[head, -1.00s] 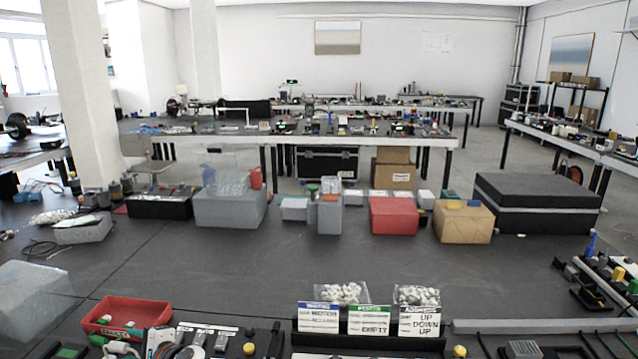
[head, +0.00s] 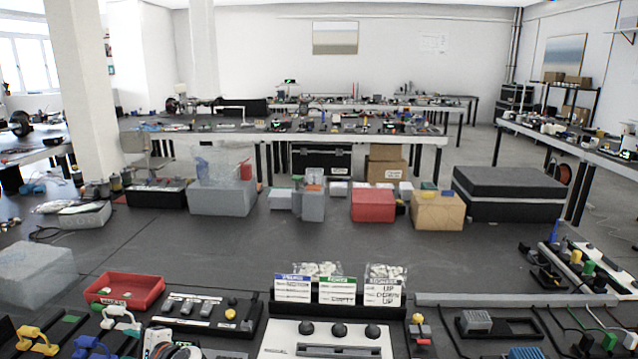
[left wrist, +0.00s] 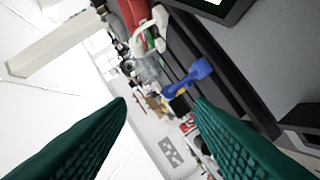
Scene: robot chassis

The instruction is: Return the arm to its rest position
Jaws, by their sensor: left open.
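My left gripper (left wrist: 160,108) shows in the left wrist view as two dark green ribbed fingers set wide apart. It is open, with nothing between the fingers. That view is tilted; a blue clip-like part (left wrist: 190,78) and a white looped part (left wrist: 152,32) lie beyond the fingers, beside a black rail. Neither arm shows in the head view, and my right gripper is in no view.
The dark workbench (head: 200,245) holds a red tray (head: 124,290), a panel with black knobs (head: 325,335), label cards (head: 328,290) and coloured connectors. Boxes stand along its far edge, including a red box (head: 373,205). The middle of the bench is clear.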

